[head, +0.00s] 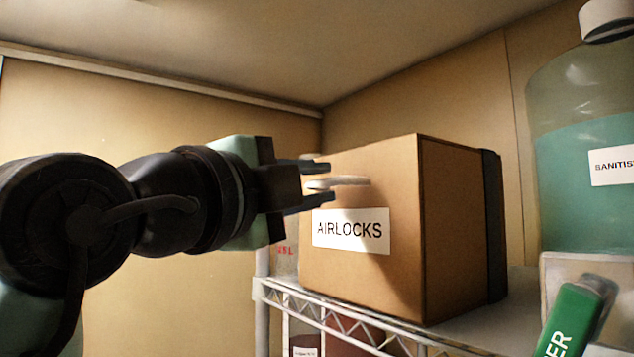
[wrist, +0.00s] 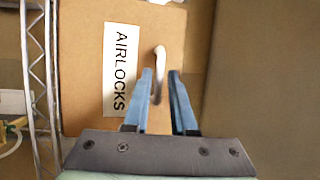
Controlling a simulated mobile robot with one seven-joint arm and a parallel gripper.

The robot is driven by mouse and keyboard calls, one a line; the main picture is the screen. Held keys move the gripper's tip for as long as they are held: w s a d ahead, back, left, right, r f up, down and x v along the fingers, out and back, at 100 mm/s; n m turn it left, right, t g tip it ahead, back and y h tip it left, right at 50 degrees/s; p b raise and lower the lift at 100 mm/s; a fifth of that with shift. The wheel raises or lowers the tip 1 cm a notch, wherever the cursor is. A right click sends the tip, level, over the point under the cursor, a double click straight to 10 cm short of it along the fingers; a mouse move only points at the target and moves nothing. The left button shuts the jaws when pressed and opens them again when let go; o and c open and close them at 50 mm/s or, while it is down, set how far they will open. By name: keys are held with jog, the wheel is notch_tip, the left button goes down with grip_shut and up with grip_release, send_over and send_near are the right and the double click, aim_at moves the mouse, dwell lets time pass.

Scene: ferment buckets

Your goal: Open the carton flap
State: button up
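The brown carton (head: 464,230) stands on a wire shelf, with a white AIRLOCKS label (head: 351,231) on its front. A pale curved handle (head: 345,181) sticks out of that face above the label. The carton front (wrist: 85,45) and handle (wrist: 159,62) also show in the wrist view. My gripper (head: 322,181) is at the front face with its fingers apart, one above and one below the handle in the head view. In the wrist view, the handle lies between the blue fingers (wrist: 163,80), closer to the left one. Whether a finger touches it I cannot tell.
The white wire shelf (head: 335,317) runs under the carton. A large teal sanitiser bottle (head: 580,180) and a green-labelled item (head: 575,322) stand at the right. Tan walls close in behind and at the left.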

jog(key=shift+d, duration=0.1)
grip_shut()
dwell(1.0)
